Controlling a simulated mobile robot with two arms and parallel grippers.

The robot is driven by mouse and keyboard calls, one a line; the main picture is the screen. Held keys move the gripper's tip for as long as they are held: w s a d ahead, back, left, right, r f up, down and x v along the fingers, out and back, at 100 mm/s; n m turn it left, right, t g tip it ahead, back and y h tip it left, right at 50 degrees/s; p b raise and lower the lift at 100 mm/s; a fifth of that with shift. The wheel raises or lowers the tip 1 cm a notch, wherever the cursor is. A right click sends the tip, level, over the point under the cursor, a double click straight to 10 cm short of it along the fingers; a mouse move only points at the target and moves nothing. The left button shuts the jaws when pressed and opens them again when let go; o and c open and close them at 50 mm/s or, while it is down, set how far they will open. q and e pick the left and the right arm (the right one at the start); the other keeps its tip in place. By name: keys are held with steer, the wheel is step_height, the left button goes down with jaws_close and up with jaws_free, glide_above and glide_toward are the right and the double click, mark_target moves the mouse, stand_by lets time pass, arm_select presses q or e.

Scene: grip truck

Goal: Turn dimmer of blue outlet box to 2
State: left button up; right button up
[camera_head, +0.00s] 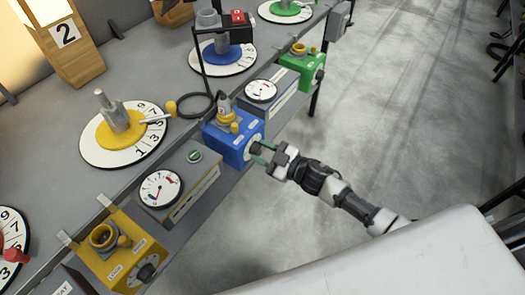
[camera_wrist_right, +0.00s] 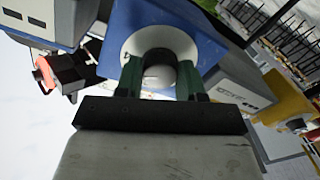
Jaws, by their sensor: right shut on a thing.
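The blue outlet box (camera_head: 226,143) sits on the front edge of the grey bench, with a yellow connector (camera_head: 224,116) on its top. Its dimmer is a dark round knob on a white dial (camera_head: 251,149) on the face toward me. My right gripper (camera_head: 258,150) has its green fingers around that knob. In the right wrist view the gripper (camera_wrist_right: 160,82) is shut on the dimmer knob (camera_wrist_right: 161,54), one finger on each side. The white dial (camera_wrist_right: 131,46) shows behind it on the blue box (camera_wrist_right: 112,22). The setting cannot be read. My left gripper is not in view.
A yellow outlet box (camera_head: 122,250) and a green outlet box (camera_head: 301,69) stand along the same bench edge (camera_head: 95,195). Gauge boxes with white dials (camera_head: 159,189) (camera_head: 261,91) stand between them. Numbered discs lie further back.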

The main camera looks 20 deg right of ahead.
steer(key=n, duration=0.2)
steer(key=shift+n, duration=0.4)
steer(key=n, duration=0.3)
steer(key=shift+n, duration=0.3)
steer(key=n+b, duration=0.1)
steer(key=n, duration=0.5)
steer(key=shift+r+h, duration=0.1)
steer(key=shift+h, duration=0.2)
steer(key=shift+n, duration=0.3)
steer(key=o, duration=0.9)
steer(key=b+v, duration=0.1)
steer(key=v, duration=1)
steer(key=shift+a, duration=0.1)
